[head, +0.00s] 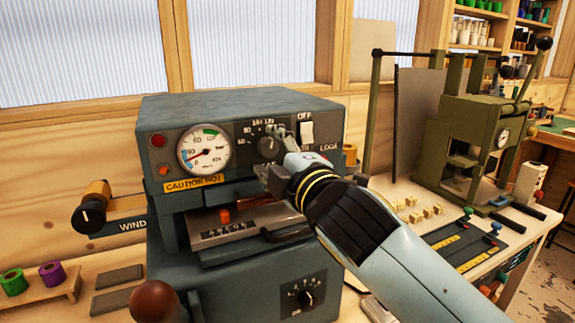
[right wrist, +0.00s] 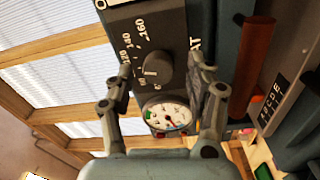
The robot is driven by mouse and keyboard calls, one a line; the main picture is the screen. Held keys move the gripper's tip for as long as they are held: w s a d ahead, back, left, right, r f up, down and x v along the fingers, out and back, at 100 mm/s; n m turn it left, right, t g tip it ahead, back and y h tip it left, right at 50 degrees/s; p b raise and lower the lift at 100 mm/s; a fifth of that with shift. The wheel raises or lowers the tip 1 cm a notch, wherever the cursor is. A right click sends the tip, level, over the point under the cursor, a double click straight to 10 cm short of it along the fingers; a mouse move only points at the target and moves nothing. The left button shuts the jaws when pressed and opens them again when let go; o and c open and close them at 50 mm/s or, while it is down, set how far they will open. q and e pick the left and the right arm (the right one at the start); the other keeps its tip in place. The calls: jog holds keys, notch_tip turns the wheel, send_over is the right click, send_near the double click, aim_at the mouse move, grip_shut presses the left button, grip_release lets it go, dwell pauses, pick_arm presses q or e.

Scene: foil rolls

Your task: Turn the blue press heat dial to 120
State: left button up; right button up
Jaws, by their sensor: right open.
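The blue press (head: 245,112) stands at the middle of the head view. Its dark heat dial (head: 267,146) is on the upper front panel, between the round gauge (head: 203,146) and the white OFF switch (head: 307,132). In the right wrist view the dial (right wrist: 157,70) shows with a number scale around it; I cannot tell which number its mark points to. My right gripper (head: 274,153) is open in front of the dial. In the right wrist view its fingers (right wrist: 160,75) stand apart on either side of the dial, with no clear contact. My left gripper is out of view.
A lower dial (head: 306,298) is on the press's base. A brown ball knob (head: 154,301) and an orange-black WIND knob (head: 90,212) stick out at left. A green press (head: 470,140) stands at right, with small tan blocks (head: 417,212) on the bench before it.

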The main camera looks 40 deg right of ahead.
jog(key=v, duration=1.1)
jog(key=shift+w, duration=0.1)
